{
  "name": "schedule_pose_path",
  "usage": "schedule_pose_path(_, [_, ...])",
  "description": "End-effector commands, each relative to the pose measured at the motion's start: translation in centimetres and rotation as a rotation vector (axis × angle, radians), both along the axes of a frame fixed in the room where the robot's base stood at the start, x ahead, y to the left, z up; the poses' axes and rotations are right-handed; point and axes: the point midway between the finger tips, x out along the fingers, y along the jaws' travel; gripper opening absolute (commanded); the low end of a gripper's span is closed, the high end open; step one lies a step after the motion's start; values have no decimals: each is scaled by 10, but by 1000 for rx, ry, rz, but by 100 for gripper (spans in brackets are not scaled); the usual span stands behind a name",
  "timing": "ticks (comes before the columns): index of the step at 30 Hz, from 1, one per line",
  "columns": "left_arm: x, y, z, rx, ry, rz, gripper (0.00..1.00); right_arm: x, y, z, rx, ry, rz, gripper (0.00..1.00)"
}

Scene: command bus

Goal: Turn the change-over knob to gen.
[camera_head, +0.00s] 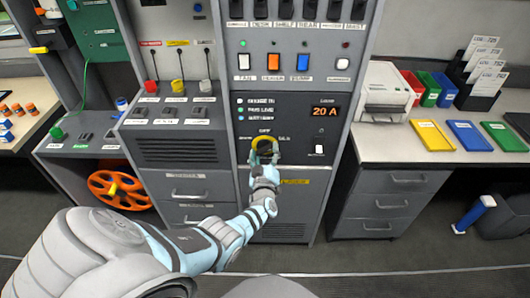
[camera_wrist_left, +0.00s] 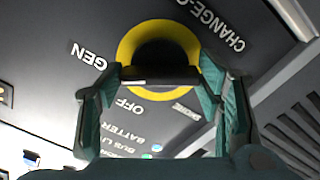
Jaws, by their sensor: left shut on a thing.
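The change-over knob (camera_head: 264,143) is a black knob in a yellow ring on the grey front of the middle console, below the "20 A" display. In the left wrist view the knob (camera_wrist_left: 160,52) shows close up, with "GEN", "OFF" and "CHANGE-O..." lettering around its ring. My left gripper (camera_head: 264,156) reaches it from below and is shut on it. In the left wrist view its two teal fingers (camera_wrist_left: 158,82) stand on either side of the knob. Which mark the knob points to I cannot tell. My right gripper is in neither view.
Above the knob is a row of rocker switches (camera_head: 273,62). A small switch (camera_head: 320,150) sits to its right. At left are cable plugs and an orange reel (camera_head: 117,189). At right a counter (camera_head: 385,146) holds a printer (camera_head: 385,92) and coloured trays.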

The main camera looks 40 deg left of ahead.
Motion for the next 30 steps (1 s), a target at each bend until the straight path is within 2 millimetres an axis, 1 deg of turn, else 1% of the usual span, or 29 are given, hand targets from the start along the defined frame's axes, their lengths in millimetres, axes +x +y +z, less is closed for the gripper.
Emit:
schedule_pose_path(9, [0, -1, -1, 70, 57, -1, 32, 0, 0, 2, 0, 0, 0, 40])
schedule_pose_path(22, [-1, -1, -2, 78, 63, -1, 32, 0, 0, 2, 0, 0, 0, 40])
schedule_pose_path(23, [-1, -1, -2, 78, 63, -1, 63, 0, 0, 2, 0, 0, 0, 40])
schedule_pose_path(24, [-1, 0, -2, 77, 62, -1, 69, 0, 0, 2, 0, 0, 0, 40])
schedule_pose_path(26, [0, 0, -1, 77, 62, 0, 79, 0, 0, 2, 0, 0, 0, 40])
schedule_pose_path(30, [0, 0, -1, 77, 60, 0, 80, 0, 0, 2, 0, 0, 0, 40])
